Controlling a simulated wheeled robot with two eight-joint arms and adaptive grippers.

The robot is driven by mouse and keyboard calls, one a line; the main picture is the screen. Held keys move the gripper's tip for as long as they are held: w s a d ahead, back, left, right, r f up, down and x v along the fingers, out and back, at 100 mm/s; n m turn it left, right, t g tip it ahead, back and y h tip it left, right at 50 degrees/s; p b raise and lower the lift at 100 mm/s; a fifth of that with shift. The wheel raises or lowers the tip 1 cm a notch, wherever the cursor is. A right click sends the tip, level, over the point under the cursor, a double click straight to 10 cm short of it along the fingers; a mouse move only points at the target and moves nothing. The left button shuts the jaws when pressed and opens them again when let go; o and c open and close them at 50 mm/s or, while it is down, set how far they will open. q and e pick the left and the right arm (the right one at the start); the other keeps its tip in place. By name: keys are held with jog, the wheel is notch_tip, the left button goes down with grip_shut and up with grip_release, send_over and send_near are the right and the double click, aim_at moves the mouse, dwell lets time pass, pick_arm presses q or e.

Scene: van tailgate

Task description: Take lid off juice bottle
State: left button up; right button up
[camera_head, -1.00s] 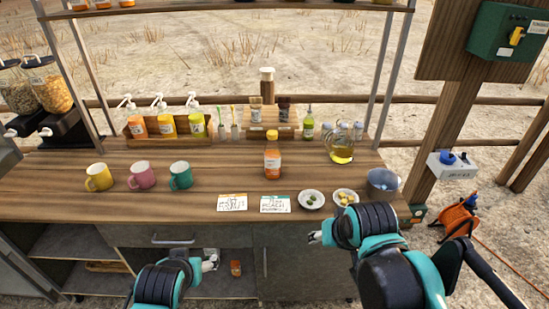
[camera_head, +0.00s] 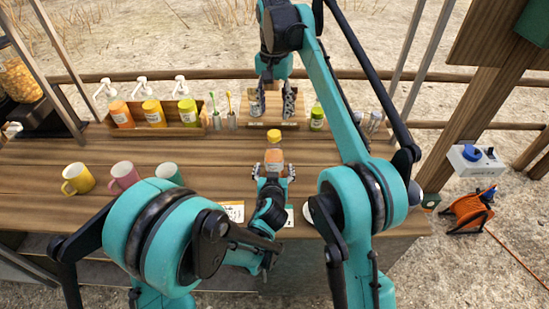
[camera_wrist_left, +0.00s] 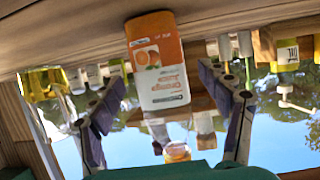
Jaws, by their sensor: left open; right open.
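The juice bottle (camera_head: 274,155) stands upright on the counter, with orange contents and a yellow lid (camera_head: 274,135) on its top. My left gripper (camera_head: 273,173) is open, low in front of the bottle, with a finger towards each side. In the left wrist view, which looks upside down, the bottle's orange-and-white label (camera_wrist_left: 158,65) shows between the two spread fingers (camera_wrist_left: 168,110). Whether the fingers touch the bottle is not clear. My right gripper (camera_head: 272,104) is open and empty, pointing down behind and above the lid.
A wooden box (camera_head: 252,120) is partly hidden behind my right gripper. A bottle rack (camera_head: 160,130) stands back left. Yellow (camera_head: 77,179), pink (camera_head: 124,176) and green (camera_head: 169,173) mugs stand at left. A paper card (camera_head: 233,210) lies near the front edge.

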pick_arm(q)
jog(key=x, duration=0.7)
jog(key=shift+w+f, duration=0.1)
grip_shut()
dwell(0.5)
